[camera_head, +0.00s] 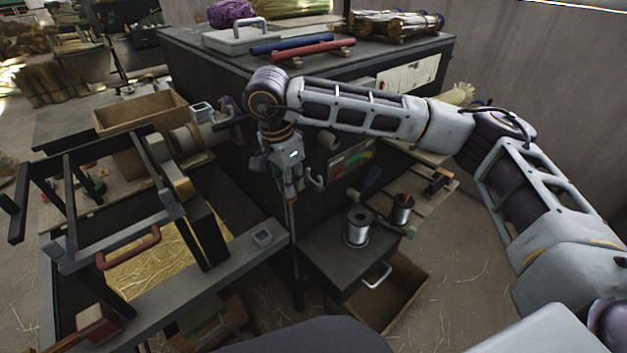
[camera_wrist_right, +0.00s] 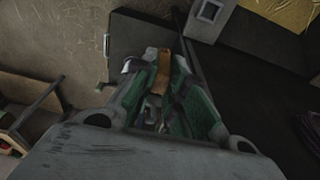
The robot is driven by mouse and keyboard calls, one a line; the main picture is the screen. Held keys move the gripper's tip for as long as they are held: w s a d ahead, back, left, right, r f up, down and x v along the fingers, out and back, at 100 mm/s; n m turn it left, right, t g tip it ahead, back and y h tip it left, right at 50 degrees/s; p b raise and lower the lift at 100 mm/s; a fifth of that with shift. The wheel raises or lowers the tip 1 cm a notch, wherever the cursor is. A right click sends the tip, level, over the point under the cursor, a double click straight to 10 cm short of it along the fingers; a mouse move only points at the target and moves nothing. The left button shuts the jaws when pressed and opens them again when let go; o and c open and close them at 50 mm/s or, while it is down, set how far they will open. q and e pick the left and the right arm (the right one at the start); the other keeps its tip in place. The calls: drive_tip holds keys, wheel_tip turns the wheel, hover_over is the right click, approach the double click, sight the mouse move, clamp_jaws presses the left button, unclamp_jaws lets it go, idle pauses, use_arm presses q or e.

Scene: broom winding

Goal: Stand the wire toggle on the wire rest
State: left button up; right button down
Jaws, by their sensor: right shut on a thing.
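My right gripper (camera_head: 292,192) points down beside the corner of the dark cabinet, above and right of the bench beam. In the right wrist view its fingers (camera_wrist_right: 163,88) are closed around a brown-orange piece (camera_wrist_right: 163,68), which looks like the wire toggle. In the head view the toggle is too small and hidden to make out clearly. A small grey square block with a dark recess (camera_head: 263,238) sits on the beam's right end and looks like the wire rest. It also shows at the top of the right wrist view (camera_wrist_right: 208,11), apart from the toggle. My left gripper is not in view.
Metal wire spools (camera_head: 357,228) stand on a low dark shelf (camera_head: 345,262) right of the gripper. A black winding frame (camera_head: 110,236) with a red handle (camera_head: 128,250) fills the left.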

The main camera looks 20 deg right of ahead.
drive_tip(key=shift+s+a, duration=0.35)
drive_tip(key=shift+a, duration=0.5)
drive_tip(key=shift+s+a, duration=0.35)
drive_tip(key=shift+a, duration=0.55)
drive_tip(key=shift+s+a, duration=0.35)
drive_tip(key=shift+a, duration=0.5)
